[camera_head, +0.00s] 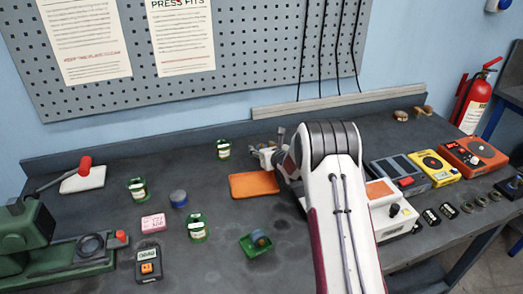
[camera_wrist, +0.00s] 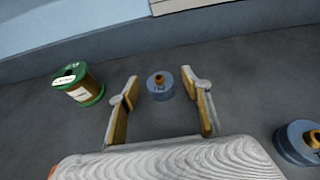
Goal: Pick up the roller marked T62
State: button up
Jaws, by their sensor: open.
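A blue-grey roller with a brass centre stub (camera_wrist: 160,90) stands on the bench in the wrist view. It appears between my gripper's fingertips (camera_wrist: 160,78), with a gap on each side. The fingers are spread and hold nothing. A small pale mark on its side is too small to read. A second blue-grey roller with a brass stub (camera_wrist: 298,145) is at the right edge of the wrist view, its marking not legible. In the head view my gripper (camera_head: 268,152) is over the back of the bench, just behind the orange tray; my arm hides part of that area.
A green-and-white spool (camera_wrist: 80,88) stands left of the fingers. The bench's rear ledge (camera_head: 130,145) runs behind.

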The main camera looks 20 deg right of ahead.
jog(key=shift+x, duration=0.75)
jog(key=c, duration=1.2)
